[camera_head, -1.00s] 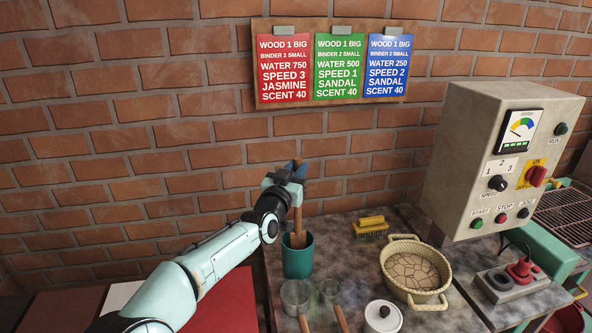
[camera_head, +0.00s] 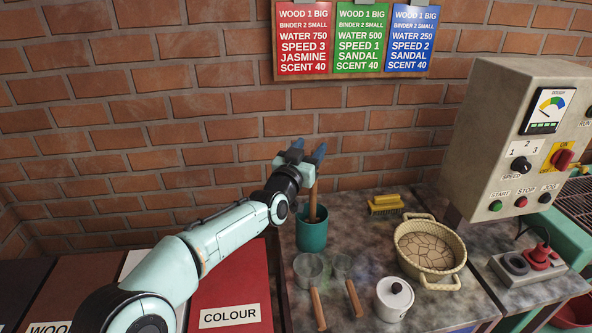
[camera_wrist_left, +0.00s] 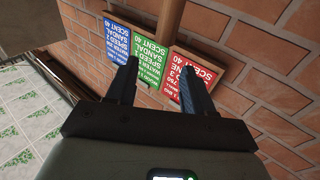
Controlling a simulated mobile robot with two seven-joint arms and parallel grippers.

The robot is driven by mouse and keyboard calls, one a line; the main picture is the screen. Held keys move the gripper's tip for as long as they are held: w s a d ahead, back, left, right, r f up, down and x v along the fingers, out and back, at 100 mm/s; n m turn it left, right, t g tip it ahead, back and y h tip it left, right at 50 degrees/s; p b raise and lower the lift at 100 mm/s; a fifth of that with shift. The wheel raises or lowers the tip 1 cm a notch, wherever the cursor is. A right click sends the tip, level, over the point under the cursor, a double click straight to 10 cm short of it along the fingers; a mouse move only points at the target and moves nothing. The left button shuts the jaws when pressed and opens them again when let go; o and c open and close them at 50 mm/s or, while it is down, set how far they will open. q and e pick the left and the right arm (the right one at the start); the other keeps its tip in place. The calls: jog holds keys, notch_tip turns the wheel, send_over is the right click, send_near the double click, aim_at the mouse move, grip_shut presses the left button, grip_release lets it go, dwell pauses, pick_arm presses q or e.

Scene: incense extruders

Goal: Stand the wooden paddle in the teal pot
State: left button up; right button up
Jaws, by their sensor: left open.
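The wooden paddle (camera_head: 313,196) stands in the teal pot (camera_head: 312,236), its handle rising steeply out of the opening. Its lower end is hidden inside the pot. My left gripper (camera_head: 309,148) is above the pot at the upper part of the handle, with its two dark blue fingers spread apart. In the left wrist view, the paddle's wooden shaft (camera_wrist_left: 171,20) shows beyond the gap between the open fingers (camera_wrist_left: 160,66). I cannot tell whether either finger still touches it. My right gripper is out of view.
Two glass beakers (camera_head: 308,268) and two wooden-handled tools (camera_head: 355,299) are in front of the pot. A brick wall (camera_head: 200,140) stands close behind.

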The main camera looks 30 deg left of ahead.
pick_arm(q)
jog(key=s+f+b, duration=0.1)
jog(key=s+b, duration=0.1)
jog(key=s, duration=0.8)
jog(key=shift+s+d, duration=0.35)
jog(key=shift+f, duration=0.1)
